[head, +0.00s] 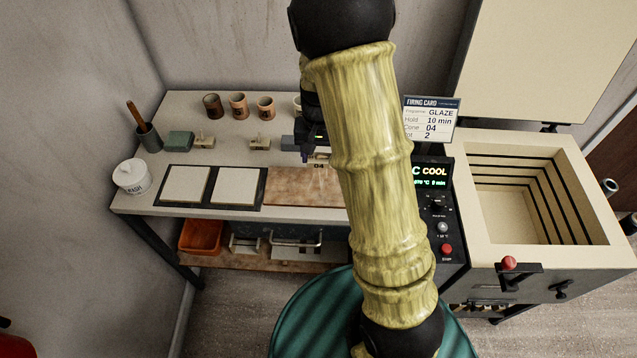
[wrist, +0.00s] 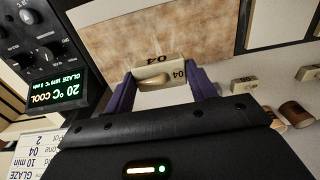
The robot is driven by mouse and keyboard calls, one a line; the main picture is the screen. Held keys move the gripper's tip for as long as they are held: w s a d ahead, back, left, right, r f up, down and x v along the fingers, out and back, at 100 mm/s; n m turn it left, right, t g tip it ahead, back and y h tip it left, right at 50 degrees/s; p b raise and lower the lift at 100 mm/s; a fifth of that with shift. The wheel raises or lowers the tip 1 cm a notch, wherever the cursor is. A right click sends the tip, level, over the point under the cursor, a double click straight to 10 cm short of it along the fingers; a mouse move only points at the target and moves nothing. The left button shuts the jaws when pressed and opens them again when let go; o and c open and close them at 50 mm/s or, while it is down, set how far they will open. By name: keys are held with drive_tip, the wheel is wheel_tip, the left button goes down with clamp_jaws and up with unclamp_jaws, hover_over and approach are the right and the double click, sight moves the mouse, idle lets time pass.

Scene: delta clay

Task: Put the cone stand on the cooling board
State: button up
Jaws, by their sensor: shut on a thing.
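A small cream cone stand marked 04 (wrist: 174,68) is between the purple fingers of my gripper (wrist: 162,84) in the wrist view. The fingers are shut on its two ends. In the head view my gripper (head: 309,156) and the held stand (head: 319,164) are at the back edge of the brown mottled board, which looks like the cooling board (head: 290,188). My arm hides the board's right part. The board also shows beyond the stand in the wrist view (wrist: 185,32). I cannot tell whether the stand touches it.
Two other cone stands (head: 204,141) (head: 260,143) stand behind the white tiles (head: 238,187). Several clay cups (head: 238,105) line the back. A white jar (head: 132,176) is at left. The control box (head: 436,205) and open kiln (head: 540,190) are at right. The board's visible surface is clear.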

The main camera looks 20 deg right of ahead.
hover_over(319, 186)
wheel_tip(319, 186, down, 6)
drive_tip(key=shift+r, duration=0.25)
drive_tip(key=shift+f, duration=0.35)
drive_tip(key=shift+w+f, duration=0.1)
drive_tip(key=shift+f, duration=0.05)
wheel_tip(319, 186, down, 3)
drive_tip(key=shift+d+f, duration=0.1)
drive_tip(key=shift+d, duration=0.05)
drive_tip(key=shift+f, duration=0.1)
drive_tip(key=shift+a+f, duration=0.15)
drive_tip(key=shift+a, duration=0.05)
drive_tip(key=o, duration=1)
drive_tip(key=shift+d, duration=0.1)
